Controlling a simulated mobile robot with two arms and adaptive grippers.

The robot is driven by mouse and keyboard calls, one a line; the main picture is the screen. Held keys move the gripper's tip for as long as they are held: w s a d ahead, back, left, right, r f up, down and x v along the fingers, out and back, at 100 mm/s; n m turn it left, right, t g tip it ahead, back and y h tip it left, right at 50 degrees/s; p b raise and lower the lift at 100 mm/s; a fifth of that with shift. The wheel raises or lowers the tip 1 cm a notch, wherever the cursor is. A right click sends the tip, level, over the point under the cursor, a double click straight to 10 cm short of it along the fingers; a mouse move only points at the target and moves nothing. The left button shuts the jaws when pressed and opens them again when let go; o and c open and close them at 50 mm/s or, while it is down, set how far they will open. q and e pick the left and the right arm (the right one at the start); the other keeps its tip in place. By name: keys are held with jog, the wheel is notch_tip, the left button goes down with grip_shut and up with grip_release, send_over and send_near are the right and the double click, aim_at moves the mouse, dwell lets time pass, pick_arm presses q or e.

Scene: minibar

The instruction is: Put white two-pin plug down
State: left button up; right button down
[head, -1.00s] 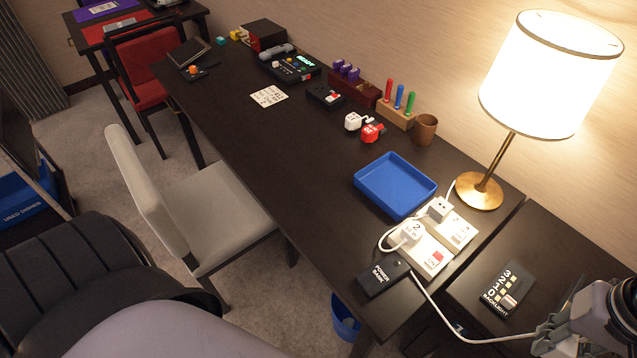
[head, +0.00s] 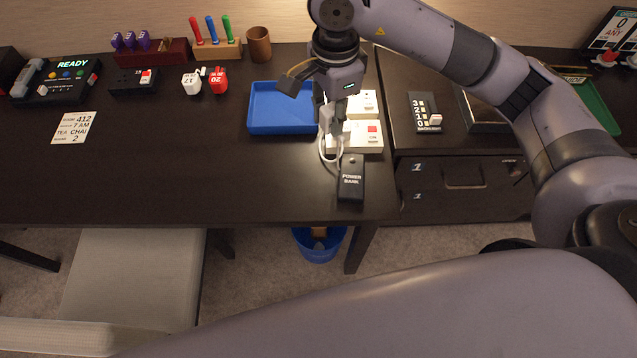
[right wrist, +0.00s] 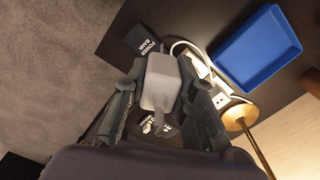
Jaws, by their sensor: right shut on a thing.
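My right gripper (head: 328,110) is above the desk, at the right edge of the blue tray and beside the white socket blocks. In the right wrist view it (right wrist: 160,95) is shut on a white plug (right wrist: 161,80), which sits between the two fingers. In the head view the held plug is mostly hidden by the gripper, and I cannot tell its height above the desk. A white cable (right wrist: 186,45) runs near the power bank and sockets. The socket blocks (head: 368,135) are partly covered by the gripper. My left gripper is not in view.
The blue tray (head: 262,128) looks empty. The black power bank (head: 350,180) lies near the desk's front edge. Another white plug (head: 191,84) and a red plug (head: 218,82) stand to the left. A brass lamp (right wrist: 236,117) is near the sockets. The front-left desk is clear.

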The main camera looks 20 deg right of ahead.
jog(key=shift+w+a+f+m, duration=0.1)
jog(key=shift+w+a+m, duration=0.1)
jog(key=shift+m, duration=0.35)
jog(key=shift+w+a+f+m, duration=0.1)
jog(key=shift+w+m, duration=0.05)
jog(key=shift+m, duration=0.4)
jog(key=shift+w+a+m, duration=0.15)
jog(key=shift+w+m, duration=0.05)
jog(key=shift+m, duration=1.3)
jog(key=f, duration=1.6)
jog(key=shift+w+a+f+p, duration=0.15)
jog(key=shift+a+p, duration=0.2)
notch_tip(320, 180, down, 3)
jog(key=shift+f, duration=0.2)
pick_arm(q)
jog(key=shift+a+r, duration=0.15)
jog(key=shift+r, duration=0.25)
pick_arm(e)
jog(key=shift+f, duration=0.1)
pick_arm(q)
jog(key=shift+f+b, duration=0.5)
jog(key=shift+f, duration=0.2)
pick_arm(e)
jog(key=shift+f, duration=0.6)
